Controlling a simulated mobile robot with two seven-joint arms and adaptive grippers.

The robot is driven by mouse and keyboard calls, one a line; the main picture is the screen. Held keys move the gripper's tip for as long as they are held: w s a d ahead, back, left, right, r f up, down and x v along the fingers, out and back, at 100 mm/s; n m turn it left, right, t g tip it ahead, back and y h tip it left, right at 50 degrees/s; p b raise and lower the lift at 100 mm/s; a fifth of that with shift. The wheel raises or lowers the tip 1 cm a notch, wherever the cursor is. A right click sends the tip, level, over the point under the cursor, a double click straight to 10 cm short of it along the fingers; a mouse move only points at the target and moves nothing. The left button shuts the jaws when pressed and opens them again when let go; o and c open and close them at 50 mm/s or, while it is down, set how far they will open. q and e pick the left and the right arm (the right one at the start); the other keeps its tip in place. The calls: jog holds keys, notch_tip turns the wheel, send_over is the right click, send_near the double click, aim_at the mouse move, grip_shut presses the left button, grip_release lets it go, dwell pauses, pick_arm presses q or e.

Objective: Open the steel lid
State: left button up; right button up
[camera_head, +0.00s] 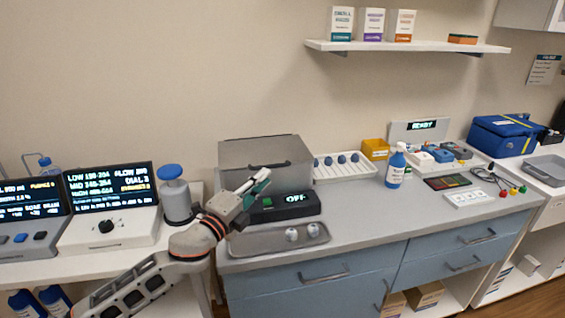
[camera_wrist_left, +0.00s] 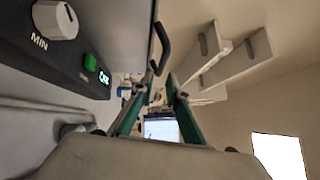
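The steel lid (camera_head: 262,151) is the flat grey top of a box at the back left of the counter, and it looks closed. Its dark bar handle (camera_head: 271,165) runs along the front and shows large in the left wrist view (camera_wrist_left: 164,47). My left gripper (camera_head: 262,181) is in front of the lid, just below the handle in the head view. Its two green-sided fingers (camera_wrist_left: 158,84) are apart with nothing held between them. The handle's lower end appears close to the fingertips; I cannot tell whether they touch. My right gripper is in neither view.
A black control panel (camera_head: 296,206) reading OFF, with a green button, sits below the lid. A white rack (camera_head: 330,175) stands right of the box, and a blue-capped grey container (camera_head: 176,201) left.

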aim_at(276, 166)
pick_arm(q)
jog(key=x, duration=0.7)
jog(key=shift+d, duration=0.1)
grip_shut()
